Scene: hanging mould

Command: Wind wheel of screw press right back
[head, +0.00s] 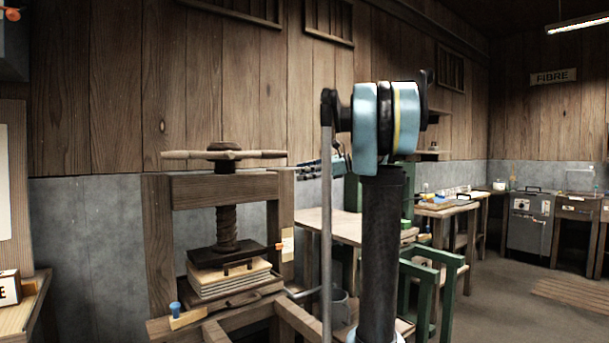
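The screw press (222,190) is a wooden frame at the left of the head view. Its wheel (190,155), a pale flat ring or bar seen nearly edge-on, sits above the top beam with a dark hub. The screw (227,228) runs down to a dark pressing plate (232,256). A stack of pale sheets (232,280) lies just beneath; I cannot tell whether they touch.
A wooden table (315,222) stands right of the press, with green-framed furniture (420,270) nearby. An orange-knobbed part (286,245) and a blue-knobbed part (176,312) sit by the press. Open floor (500,305) lies at the right. A plank wall stands behind.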

